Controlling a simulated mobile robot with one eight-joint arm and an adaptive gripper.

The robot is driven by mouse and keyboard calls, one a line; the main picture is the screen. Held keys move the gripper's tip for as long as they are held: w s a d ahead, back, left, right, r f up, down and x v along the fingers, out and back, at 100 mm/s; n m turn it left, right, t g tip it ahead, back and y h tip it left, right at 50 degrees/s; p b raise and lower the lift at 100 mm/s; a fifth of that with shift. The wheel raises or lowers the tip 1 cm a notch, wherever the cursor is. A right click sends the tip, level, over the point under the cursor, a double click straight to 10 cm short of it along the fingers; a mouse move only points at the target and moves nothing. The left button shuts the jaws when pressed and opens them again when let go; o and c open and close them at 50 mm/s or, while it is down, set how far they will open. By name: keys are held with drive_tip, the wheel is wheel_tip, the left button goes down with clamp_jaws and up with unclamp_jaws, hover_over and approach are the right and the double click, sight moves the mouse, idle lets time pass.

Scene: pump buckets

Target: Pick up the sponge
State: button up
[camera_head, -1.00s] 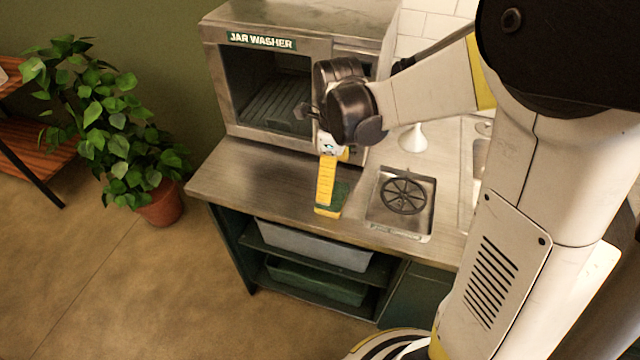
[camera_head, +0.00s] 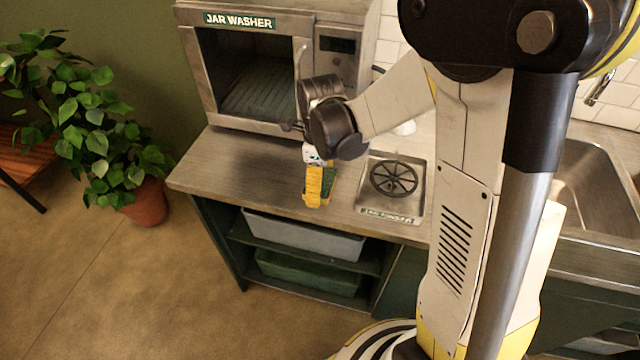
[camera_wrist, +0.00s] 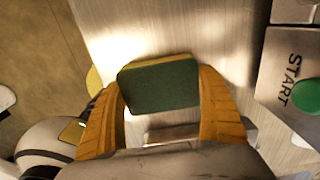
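The sponge (camera_wrist: 160,88) has a dark green face and a yellow edge. It lies on the metal counter, and in the head view a green part of it (camera_head: 330,181) shows just right of my yellow fingers. My gripper (camera_wrist: 160,84) points down at it, with one finger on each side of the sponge in the wrist view. In the head view my gripper (camera_head: 318,200) is low over the counter, near its front edge. The fingers are spread about the sponge's width apart. Whether they touch its sides is hard to tell.
A jar washer (camera_head: 245,75) stands behind my gripper. A jar rinser (camera_head: 394,180) is set in the counter to the right, with a sink (camera_head: 600,185) farther right. A green START button (camera_wrist: 307,95) shows right in the wrist view. A potted plant (camera_head: 90,130) stands left.

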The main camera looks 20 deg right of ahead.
sight(325, 179)
idle(0.4)
drive_tip(key=shift+r+p, duration=0.35)
drive_tip(key=shift+r, duration=0.25)
drive_tip(key=r+p, duration=0.1)
drive_tip(key=r, duration=0.1)
drive_tip(key=d+r+p, duration=0.1)
drive_tip(key=r, duration=0.1)
drive_tip(key=shift+d, duration=0.1)
drive_tip(key=shift+d+r+p, duration=0.45)
drive_tip(key=shift+d+r, duration=0.5)
drive_tip(key=shift+d, duration=0.8)
drive_tip(key=shift+d+r+p, duration=0.45)
drive_tip(key=shift+d+r, duration=0.55)
drive_tip(key=shift+d, duration=0.75)
drive_tip(key=shift+d+r+p, duration=0.45)
drive_tip(key=shift+d+r, duration=0.5)
drive_tip(key=shift+d, duration=0.8)
drive_tip(key=c, duration=0.4)
